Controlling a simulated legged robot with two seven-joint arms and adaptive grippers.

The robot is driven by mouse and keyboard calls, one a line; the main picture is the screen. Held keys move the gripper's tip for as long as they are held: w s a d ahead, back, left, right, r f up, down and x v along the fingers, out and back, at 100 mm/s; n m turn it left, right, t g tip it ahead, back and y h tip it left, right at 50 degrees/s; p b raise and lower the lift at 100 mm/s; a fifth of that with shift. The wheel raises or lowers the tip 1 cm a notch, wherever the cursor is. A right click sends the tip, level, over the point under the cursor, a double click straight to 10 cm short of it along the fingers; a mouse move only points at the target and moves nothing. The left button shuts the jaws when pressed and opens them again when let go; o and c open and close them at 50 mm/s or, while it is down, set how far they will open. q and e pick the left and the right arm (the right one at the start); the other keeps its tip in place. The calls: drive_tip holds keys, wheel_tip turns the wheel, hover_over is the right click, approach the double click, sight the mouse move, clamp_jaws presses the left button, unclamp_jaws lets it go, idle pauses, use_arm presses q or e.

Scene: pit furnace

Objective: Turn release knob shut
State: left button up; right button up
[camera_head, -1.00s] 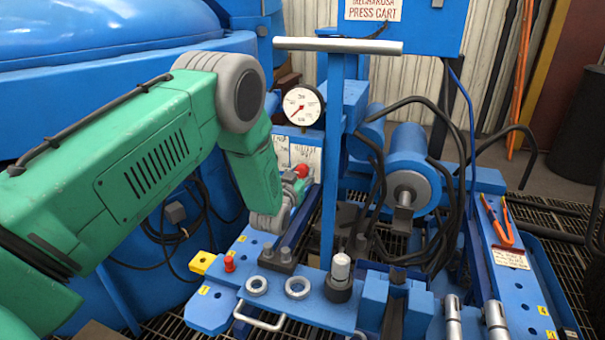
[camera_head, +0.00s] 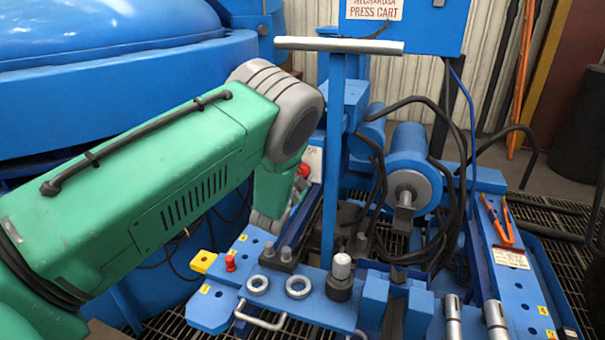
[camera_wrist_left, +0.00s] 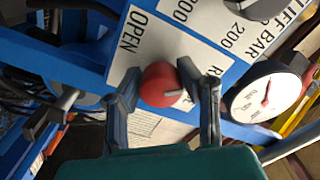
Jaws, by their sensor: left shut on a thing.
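The red release knob (camera_wrist_left: 160,84) sits on a white label plate (camera_wrist_left: 140,50) with the word OPEN in the left wrist view. A pale pointer on the knob points right, away from that word. My left gripper (camera_wrist_left: 160,92) has one finger on each side of the knob and is shut on it. In the head view a bit of the red knob (camera_head: 304,171) shows past my green arm. My left gripper (camera_head: 297,190) is there, mostly hidden behind the arm. My right gripper is in neither view.
A round pressure gauge (camera_wrist_left: 266,91) is close to the right of the knob. The blue press cart has an upright post (camera_head: 330,190) with a pale crossbar (camera_head: 338,46). Black hoses (camera_head: 440,190) loop around a blue cylinder (camera_head: 408,160). Steel rings and pegs stand on the front plate (camera_head: 215,312).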

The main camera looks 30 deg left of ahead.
use_arm(q)
drive_tip(key=m, duration=0.2)
drive_tip(key=m+b, duration=0.1)
drive_tip(key=shift+d+f+m, duration=0.1)
drive_tip(key=shift+f+m, duration=0.15)
drive_tip(key=shift+m, duration=0.15)
drive_tip(key=m+b, duration=0.1)
drive_tip(key=m, duration=0.1)
drive_tip(key=shift+s+m, duration=0.1)
drive_tip(key=shift+m, duration=0.8)
drive_tip(key=shift+f, duration=0.15)
drive_tip(key=o, duration=1.2)
drive_tip(key=shift+r, duration=0.2)
drive_tip(key=shift+r, duration=0.1)
